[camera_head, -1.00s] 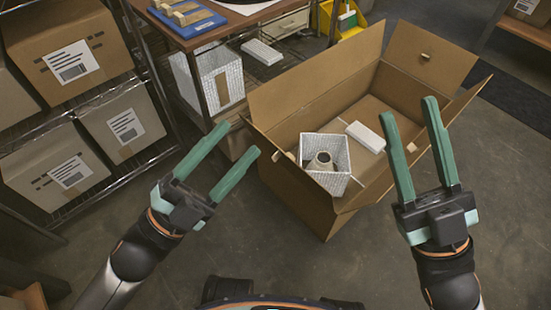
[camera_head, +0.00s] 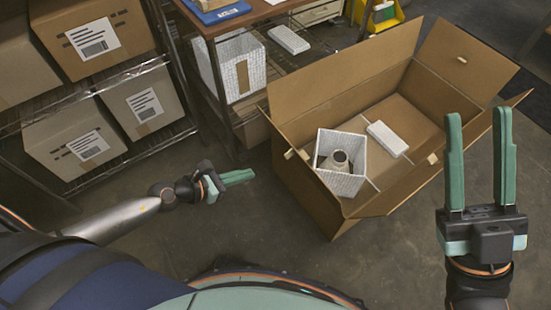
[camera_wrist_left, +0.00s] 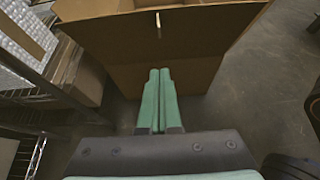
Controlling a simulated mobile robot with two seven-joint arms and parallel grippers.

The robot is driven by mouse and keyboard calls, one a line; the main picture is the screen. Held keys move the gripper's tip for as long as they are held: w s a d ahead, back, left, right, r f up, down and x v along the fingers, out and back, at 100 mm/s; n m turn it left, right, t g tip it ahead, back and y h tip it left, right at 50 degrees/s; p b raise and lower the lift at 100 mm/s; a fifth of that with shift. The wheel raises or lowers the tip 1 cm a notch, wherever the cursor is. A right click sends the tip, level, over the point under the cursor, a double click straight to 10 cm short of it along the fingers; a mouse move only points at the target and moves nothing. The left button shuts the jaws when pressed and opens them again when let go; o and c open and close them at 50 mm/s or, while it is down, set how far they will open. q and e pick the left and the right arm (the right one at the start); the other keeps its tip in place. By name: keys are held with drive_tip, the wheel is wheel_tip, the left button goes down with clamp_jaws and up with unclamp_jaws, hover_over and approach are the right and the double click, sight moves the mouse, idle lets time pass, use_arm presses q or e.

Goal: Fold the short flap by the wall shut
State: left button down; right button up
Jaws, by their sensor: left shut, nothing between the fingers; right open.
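The open cardboard box (camera_head: 318,198) stands on the floor, right of my left gripper. Its far short flap (camera_head: 465,60) stands up, leaning outward, with a small slot. The long back flap (camera_head: 345,75) also stands up. The near-left short flap is almost edge-on in the head view; in the left wrist view a slotted flap (camera_wrist_left: 110,35) spreads outward above the box side (camera_wrist_left: 200,78). Which short flap is by the wall is unclear. My left gripper (camera_head: 252,174) is shut and empty, pointing at the box, apart from it. My right gripper (camera_head: 478,112) is open and empty, right of the box.
A shelf with cartons (camera_head: 103,85) stands left, a table (camera_head: 235,22) behind. Floor in front of the box is clear.

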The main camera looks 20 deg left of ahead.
use_arm(q)
drive_tip(key=w+d+f, duration=0.1)
drive_tip(key=w+d, duration=0.5)
drive_tip(key=w, duration=0.1)
drive_tip(key=shift+w+f, duration=0.25)
drive_tip(key=shift+f, duration=0.15)
drive_tip(key=shift+r, duration=0.1)
